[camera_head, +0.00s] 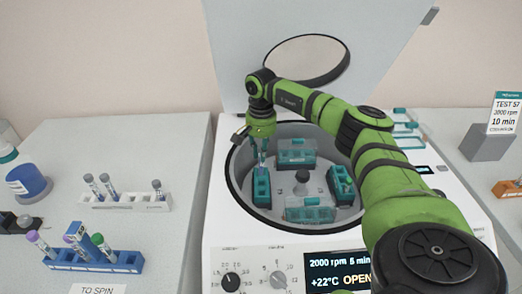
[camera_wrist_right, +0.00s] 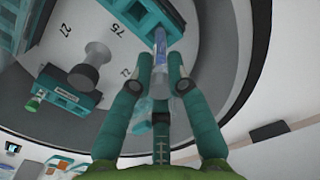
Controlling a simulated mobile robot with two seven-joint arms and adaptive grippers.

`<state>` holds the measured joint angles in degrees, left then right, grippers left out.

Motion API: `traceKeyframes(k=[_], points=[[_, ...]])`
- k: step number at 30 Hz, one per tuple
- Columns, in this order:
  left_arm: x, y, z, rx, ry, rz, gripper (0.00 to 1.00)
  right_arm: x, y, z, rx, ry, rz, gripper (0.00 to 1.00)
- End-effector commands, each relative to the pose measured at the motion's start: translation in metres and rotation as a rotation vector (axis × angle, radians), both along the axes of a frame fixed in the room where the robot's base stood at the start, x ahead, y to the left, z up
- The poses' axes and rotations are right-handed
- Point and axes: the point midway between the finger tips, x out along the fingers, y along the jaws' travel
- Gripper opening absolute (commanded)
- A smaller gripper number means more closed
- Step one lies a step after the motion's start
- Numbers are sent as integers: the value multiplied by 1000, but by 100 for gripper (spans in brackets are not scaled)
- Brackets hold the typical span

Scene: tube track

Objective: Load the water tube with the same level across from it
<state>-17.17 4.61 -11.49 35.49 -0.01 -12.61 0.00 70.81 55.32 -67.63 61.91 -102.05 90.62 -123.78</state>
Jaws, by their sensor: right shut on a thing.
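My right gripper (camera_head: 262,150) is above the left side of the open centrifuge bowl. It is shut on a clear tube with bluish contents (camera_wrist_right: 160,45), which points down at the teal left bucket (camera_head: 261,188). I cannot tell how far the tube is inside the bucket. Other teal buckets sit at the back (camera_head: 296,152), right (camera_head: 341,184) and front (camera_head: 310,214) of the rotor, around a grey hub (camera_head: 302,178). A green-capped tube (camera_wrist_right: 34,103) shows in one bucket in the wrist view. My left gripper is out of view.
A blue rack (camera_head: 100,262) with several capped tubes stands at front left, by a "TO SPIN" label. A white rack (camera_head: 125,202) with a few tubes stands behind it. The raised centrifuge lid (camera_head: 240,50) is behind the bowl; the display reads OPEN.

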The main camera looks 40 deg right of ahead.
Motion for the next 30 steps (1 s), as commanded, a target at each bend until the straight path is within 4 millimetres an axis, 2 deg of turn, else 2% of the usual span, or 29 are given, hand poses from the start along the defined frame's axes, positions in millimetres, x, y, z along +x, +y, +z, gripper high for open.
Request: traceKeyframes(k=[30], points=[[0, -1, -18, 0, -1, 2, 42, 0, 0, -30, -1, 1, 1, 0]])
